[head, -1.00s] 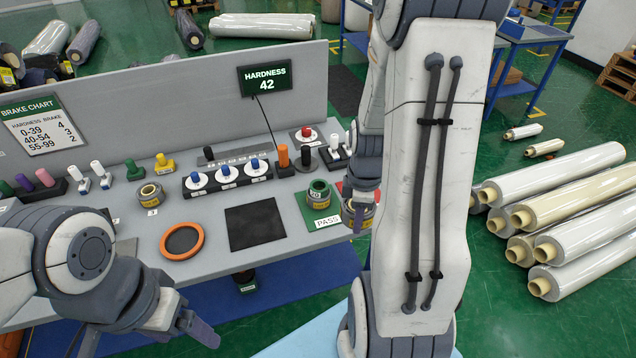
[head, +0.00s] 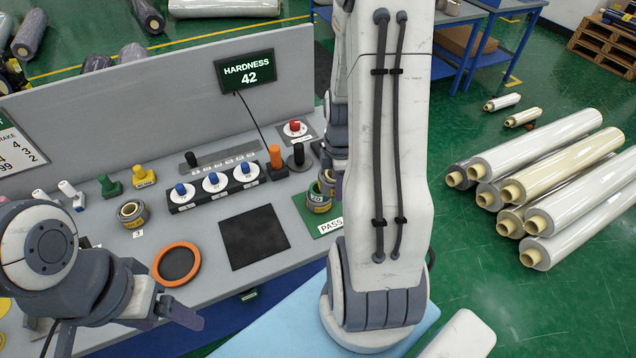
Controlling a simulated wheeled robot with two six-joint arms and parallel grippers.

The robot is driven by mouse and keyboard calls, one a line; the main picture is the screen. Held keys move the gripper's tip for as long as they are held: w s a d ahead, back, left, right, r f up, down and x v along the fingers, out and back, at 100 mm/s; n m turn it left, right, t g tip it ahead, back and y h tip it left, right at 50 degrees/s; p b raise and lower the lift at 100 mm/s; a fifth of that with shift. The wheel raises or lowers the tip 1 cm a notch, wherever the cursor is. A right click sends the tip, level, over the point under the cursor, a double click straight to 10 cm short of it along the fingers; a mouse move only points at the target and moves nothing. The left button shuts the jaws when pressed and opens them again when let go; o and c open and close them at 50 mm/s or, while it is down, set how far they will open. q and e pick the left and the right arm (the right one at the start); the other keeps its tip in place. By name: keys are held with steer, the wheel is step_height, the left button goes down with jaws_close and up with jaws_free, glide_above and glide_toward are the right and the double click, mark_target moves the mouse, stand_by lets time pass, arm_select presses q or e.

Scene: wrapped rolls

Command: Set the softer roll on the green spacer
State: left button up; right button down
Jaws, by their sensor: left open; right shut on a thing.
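A green-topped ring marked 20 (head: 315,193), probably the green spacer, sits on a grey and yellow roll (head: 318,206) on the green PASS mat (head: 300,227). My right gripper (head: 338,184) is shut on another grey and yellow roll (head: 327,180), close beside the green ring at its upper right. My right arm hides part of this roll, so I cannot tell whether the two touch. My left gripper (head: 168,318) is open and empty near the table's front edge.
An orange ring (head: 176,263) and a black square mat (head: 254,237) lie in front. Behind them stands a block with blue knobs (head: 213,184). The HARDNESS display (head: 248,71) reads 42.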

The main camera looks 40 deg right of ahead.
steer(key=w+f+p, duration=0.1)
steer(key=w+f, duration=0.1)
steer(key=w+d+f+p, duration=0.1)
steer(key=w+f, duration=0.2)
steer(key=w+f+p, duration=0.2)
steer(key=f, duration=0.1)
steer(key=shift+w+d+f, duration=0.15)
steer(key=shift+w+d, duration=0.1)
steer(key=shift+w, duration=0.15)
steer(key=shift+f, duration=0.2)
steer(key=shift+f+b, duration=0.35)
steer(key=c, duration=0.7)
jaws_free()
